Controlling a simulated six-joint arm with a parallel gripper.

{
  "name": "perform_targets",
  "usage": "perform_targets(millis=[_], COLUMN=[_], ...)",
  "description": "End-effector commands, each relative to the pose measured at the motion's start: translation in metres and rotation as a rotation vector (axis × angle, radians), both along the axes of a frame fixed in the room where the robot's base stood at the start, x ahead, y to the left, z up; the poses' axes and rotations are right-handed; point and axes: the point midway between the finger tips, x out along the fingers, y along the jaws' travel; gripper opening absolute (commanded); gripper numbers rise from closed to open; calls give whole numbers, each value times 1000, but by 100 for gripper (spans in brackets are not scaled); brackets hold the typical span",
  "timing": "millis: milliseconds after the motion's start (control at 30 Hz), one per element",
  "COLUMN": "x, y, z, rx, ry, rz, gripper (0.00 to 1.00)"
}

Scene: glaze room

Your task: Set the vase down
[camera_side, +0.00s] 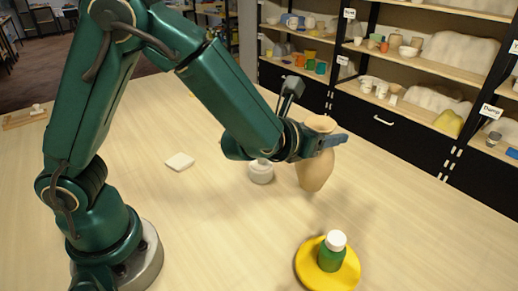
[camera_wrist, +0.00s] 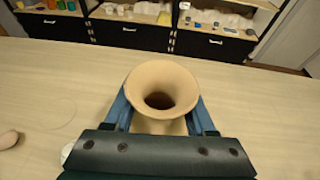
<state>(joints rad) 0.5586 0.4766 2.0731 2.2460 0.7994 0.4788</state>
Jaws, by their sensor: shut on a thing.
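A tan vase (camera_side: 315,174) with a flared mouth is upright in my gripper (camera_side: 322,139) in the side view. My gripper is shut around its neck, just under the rim. In the wrist view I look down into the dark mouth of the vase (camera_wrist: 162,76), with a blue finger of my gripper (camera_wrist: 162,112) on each side. The vase's base is close to the table (camera_side: 223,200); I cannot tell whether it touches. The lower body is hidden in the wrist view.
A small whitish jar (camera_side: 261,173) stands just left of the vase. A yellow plate (camera_side: 304,276) holding a green bottle (camera_side: 331,257) with a white cap is nearer the camera. A white tile (camera_side: 180,161) lies farther left. Shelves of pottery (camera_side: 410,68) stand behind. Table right of the vase is clear.

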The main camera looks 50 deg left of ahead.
Motion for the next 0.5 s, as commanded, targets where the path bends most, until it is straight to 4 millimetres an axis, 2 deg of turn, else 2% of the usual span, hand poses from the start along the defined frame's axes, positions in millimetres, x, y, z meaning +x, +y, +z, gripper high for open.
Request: perform_targets(millis=[300, 500], x=[0, 0], y=[0, 0], z=[-34, -39], rx=[3, -1], ry=[2, -2], rz=[0, -1], gripper=[0, 0])
